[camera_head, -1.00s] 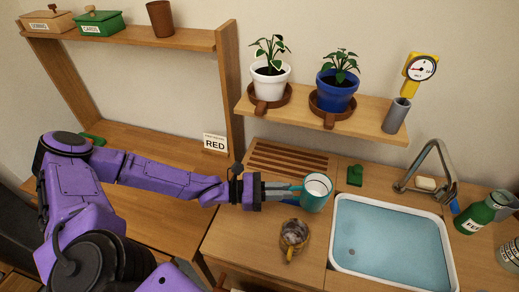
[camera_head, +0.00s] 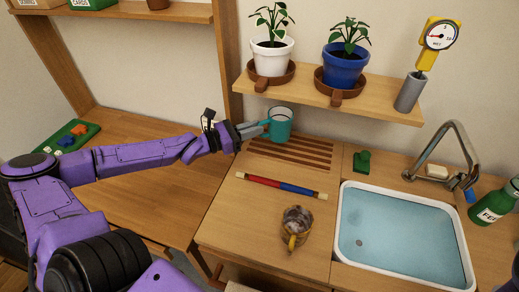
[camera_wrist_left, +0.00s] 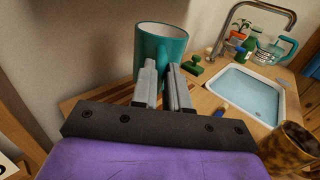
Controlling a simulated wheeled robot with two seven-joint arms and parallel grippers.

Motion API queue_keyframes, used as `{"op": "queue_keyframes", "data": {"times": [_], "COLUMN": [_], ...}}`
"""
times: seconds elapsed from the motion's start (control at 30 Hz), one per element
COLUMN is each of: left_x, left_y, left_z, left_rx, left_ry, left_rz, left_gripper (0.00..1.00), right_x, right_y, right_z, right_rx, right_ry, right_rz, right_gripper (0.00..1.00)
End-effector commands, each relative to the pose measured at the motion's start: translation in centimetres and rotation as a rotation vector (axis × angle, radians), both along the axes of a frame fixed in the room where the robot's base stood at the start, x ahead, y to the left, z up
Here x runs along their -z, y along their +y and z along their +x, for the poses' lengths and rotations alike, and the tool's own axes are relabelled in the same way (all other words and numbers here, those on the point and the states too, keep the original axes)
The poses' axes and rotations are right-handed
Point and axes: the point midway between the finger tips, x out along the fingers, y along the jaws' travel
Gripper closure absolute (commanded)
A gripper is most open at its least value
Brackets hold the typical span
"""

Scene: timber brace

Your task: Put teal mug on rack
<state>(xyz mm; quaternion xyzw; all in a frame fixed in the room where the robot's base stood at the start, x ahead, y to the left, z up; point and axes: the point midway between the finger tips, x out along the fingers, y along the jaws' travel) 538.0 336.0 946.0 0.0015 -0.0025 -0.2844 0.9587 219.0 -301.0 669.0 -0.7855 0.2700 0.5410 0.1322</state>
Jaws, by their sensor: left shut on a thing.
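The teal mug (camera_head: 280,126) is upright at the end of my left gripper (camera_head: 262,127), which is shut on it. In the left wrist view the mug (camera_wrist_left: 163,45) sits just beyond the two grey fingers (camera_wrist_left: 166,80), with its handle side toward them. I cannot tell whether the mug touches the rack. My right gripper is not in view.
A brown patterned mug (camera_head: 296,227) and a red-and-blue stick (camera_head: 281,185) are on the counter. A green block (camera_head: 361,161) and the water-filled sink (camera_head: 402,236) are to the right. A shelf (camera_head: 385,110) with two potted plants hangs above the rack.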

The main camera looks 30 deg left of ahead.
Motion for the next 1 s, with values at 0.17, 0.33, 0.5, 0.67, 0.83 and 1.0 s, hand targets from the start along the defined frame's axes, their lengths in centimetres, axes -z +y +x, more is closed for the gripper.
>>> {"op": "queue_keyframes", "data": {"times": [0.17,0.33,0.5,0.67,0.83,1.0], "left_x": [3.8,4.8,7.4,8.1,8.0,8.5], "left_y": [0.5,0.9,1.0,1.0,1.0,1.0], "left_z": [2.0,3.5,4.1,4.1,4.1,4.0], "left_rx": [0.002,0.001,0.002,0.0,0.0,0.0], "left_ry": [0.003,0.002,0.005,-0.002,-0.002,0.0], "left_rz": [0.007,0.005,0.001,0.0,0.0,0.0], "left_gripper": [1.0,1.0,1.0,1.0,1.0,0.79], "right_x": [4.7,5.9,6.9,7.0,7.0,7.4], "right_y": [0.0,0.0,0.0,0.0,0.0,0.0], "right_z": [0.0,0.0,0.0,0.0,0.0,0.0], "right_rx": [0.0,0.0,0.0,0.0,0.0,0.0], "right_ry": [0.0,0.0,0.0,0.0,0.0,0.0], "right_rz": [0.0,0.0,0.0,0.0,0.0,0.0], "right_gripper": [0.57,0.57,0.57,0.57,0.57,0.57]}}
